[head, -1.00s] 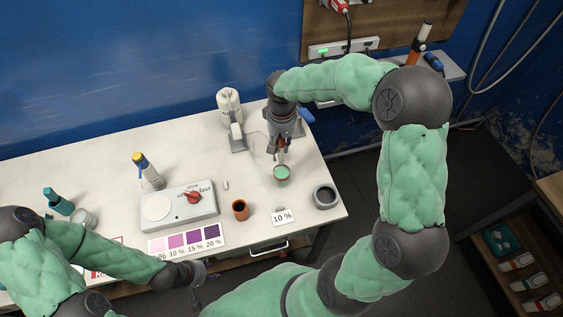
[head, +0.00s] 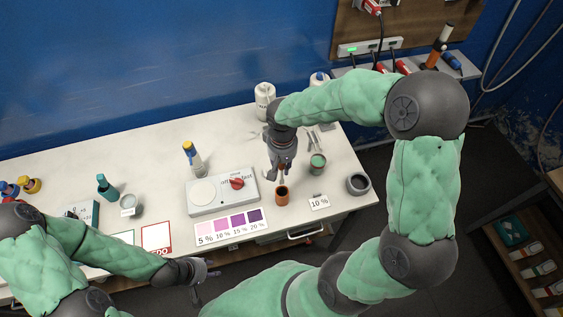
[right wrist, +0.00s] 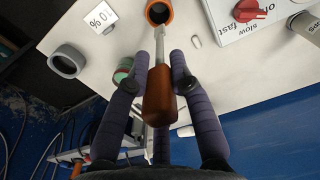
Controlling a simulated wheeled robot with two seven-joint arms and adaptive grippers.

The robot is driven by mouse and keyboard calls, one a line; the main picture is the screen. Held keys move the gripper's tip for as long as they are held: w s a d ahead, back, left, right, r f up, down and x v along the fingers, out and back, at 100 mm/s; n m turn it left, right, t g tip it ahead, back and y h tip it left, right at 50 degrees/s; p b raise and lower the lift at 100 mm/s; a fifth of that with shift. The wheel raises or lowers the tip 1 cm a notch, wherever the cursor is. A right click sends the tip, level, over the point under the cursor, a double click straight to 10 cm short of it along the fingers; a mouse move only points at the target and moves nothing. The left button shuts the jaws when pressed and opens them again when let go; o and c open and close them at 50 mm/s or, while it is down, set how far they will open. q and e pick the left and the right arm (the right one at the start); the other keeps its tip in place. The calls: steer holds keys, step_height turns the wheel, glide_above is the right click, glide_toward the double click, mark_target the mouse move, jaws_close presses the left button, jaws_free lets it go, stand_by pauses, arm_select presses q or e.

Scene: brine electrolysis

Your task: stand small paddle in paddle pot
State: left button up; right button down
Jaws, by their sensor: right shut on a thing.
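The small paddle (right wrist: 159,97) has an orange-brown handle and a thin pale shaft. My right gripper (head: 282,172) is shut on it, with a finger on each side of the handle in the right wrist view (right wrist: 160,62). The orange-brown paddle pot (head: 282,197) stands upright on the table, just below the gripper. In the right wrist view the shaft points at the dark mouth of the pot (right wrist: 168,12); whether its end is inside or above the rim I cannot tell. My left gripper (head: 205,274) is low at the table's front edge, apart from these things.
A green pot (head: 317,168) and a grey ring-shaped holder (head: 358,184) stand right of the paddle pot.

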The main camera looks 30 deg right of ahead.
mark_target(282, 173)
steer(key=shift+d+f, duration=0.1)
steer(key=shift+f, duration=0.25)
steer(key=shift+f+b, duration=0.7)
steer(key=shift+f, duration=0.05)
steer(key=shift+f+b, duration=0.8)
steer(key=shift+f, duration=0.35)
steer(key=shift+f+b, duration=3.1)
steer(key=shift+f, duration=0.55)
steer(key=c, duration=1)
jaws_free()
step_height(282, 173, up, 12)
steer(key=shift+r, duration=0.1)
